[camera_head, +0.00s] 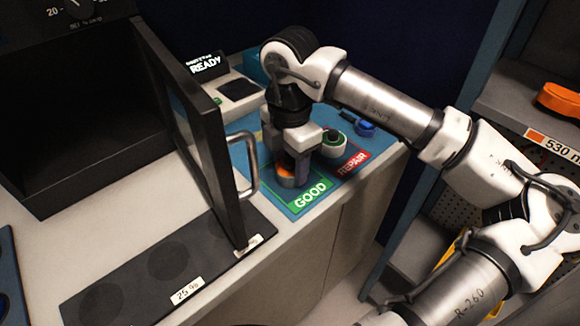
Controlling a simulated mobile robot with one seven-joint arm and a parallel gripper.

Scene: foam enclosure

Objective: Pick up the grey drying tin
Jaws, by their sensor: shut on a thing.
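My gripper (292,172) points down over the blue mat (270,190), just behind the green GOOD label. It is shut on a small round grey tin (286,183) with orange showing at its top. The fingers hide part of the tin. The tin is at or very near the mat surface; I cannot tell whether it touches it.
A green-and-white round item (333,143) and a blue item (366,128) stand on the right, behind the red REPAIR label (351,162). An open dark oven door (205,140) with a metal handle (250,168) stands close on the left. A READY device (232,92) is behind.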

